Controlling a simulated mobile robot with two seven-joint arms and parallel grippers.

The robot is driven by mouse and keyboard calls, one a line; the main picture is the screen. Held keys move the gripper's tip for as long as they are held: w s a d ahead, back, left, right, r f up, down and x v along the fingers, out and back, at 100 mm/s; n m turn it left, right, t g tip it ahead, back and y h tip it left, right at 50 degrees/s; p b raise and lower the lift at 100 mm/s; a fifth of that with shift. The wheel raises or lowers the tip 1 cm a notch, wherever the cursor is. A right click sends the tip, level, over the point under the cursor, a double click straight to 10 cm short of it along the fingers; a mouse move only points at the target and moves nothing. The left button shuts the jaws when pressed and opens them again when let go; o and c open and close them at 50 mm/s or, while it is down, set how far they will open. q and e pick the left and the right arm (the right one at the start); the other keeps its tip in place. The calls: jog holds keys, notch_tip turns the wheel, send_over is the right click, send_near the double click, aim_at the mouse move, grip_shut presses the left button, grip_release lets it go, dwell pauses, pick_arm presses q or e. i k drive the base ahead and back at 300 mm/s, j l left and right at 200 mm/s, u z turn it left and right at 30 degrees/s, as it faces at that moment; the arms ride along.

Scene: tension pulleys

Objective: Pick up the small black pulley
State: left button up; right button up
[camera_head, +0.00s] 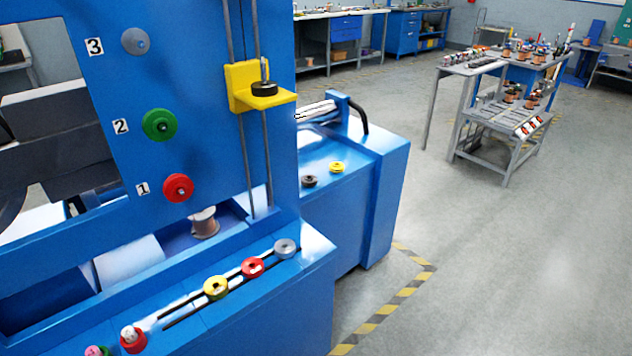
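A small black pulley (309,181) lies on the blue machine's lower side surface, just left of and in front of a small yellow pulley (337,168). Another black disc (264,89) sits on the yellow bracket (243,84), around a short upright pin. I cannot tell from size alone which one the task means. Neither of my grippers is in view.
The blue panel (200,60) carries grey, green (160,125) and red (178,188) pulleys by numbers 3, 2 and 1. Several coloured pulleys stand along the front ledge, including a yellow one (216,288). Open floor (500,260) lies to the right.

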aim_at(307, 180)
jog(key=i+l+z, duration=0.2)
jog(key=l+z, duration=0.15)
jog(key=i+l+z, duration=0.5)
jog(key=z, duration=0.2)
jog(key=i+l, duration=0.15)
jog(key=i, duration=0.35)
jog(key=i+l+z, duration=0.15)
jog(key=i, duration=0.35)
jog(key=i+u, duration=0.2)
jog(key=u, duration=0.2)
jog(key=i+u, duration=0.15)
jog(key=u, duration=0.2)
jog(key=i+u, duration=0.2)
jog(key=u, duration=0.2)
jog(key=i+j+u, duration=0.15)
jog(key=i+u, duration=0.55)
jog(key=u, duration=0.15)
